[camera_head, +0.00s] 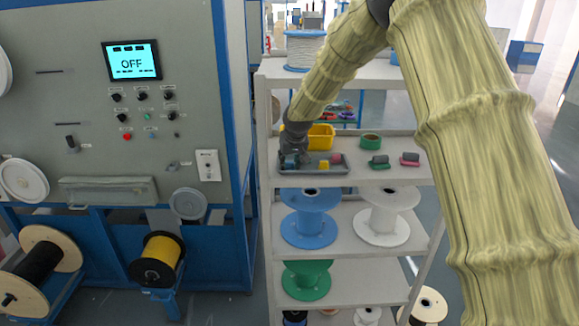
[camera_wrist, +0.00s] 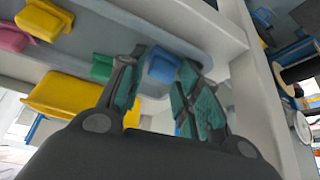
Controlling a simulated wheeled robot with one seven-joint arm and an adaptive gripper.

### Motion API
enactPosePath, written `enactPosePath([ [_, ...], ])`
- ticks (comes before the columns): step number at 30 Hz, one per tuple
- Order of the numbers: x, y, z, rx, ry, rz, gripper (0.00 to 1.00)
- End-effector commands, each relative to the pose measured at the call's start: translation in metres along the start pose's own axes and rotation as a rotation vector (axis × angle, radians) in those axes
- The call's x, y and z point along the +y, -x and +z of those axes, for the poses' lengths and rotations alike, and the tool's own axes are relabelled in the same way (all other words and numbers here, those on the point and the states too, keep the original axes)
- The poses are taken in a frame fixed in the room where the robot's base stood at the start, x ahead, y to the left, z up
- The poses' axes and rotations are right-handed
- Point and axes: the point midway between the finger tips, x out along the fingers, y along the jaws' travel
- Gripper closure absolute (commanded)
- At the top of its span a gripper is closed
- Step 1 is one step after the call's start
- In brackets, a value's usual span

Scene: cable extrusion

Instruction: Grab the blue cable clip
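The blue cable clip (camera_wrist: 163,68) shows in the wrist view, just beyond and between my fingertips. My gripper (camera_wrist: 165,75) is open, with its two teal-padded fingers apart on either side of the clip's near end. Whether either finger touches the clip, I cannot tell. In the head view my gripper (camera_head: 293,160) points down at the left end of a grey tray (camera_head: 310,170) on the shelf. There it mostly hides the blue clip.
A green clip (camera_wrist: 103,67) lies close beside the left finger. A yellow clip (camera_head: 323,165) and a pink clip (camera_head: 336,157) lie further right in the tray. A yellow bin (camera_head: 321,136) stands behind. A white shelf post (camera_head: 266,150) is close at left.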

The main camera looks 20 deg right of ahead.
Motion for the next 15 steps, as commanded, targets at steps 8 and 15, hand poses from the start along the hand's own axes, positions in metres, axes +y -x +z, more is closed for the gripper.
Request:
enactPosePath([
  [8,0.0000,0.0001,0.0001,0.000,0.000,0.000,0.84],
  [15,0.0000,0.0002,0.0000,0.000,0.000,0.000,0.84],
])
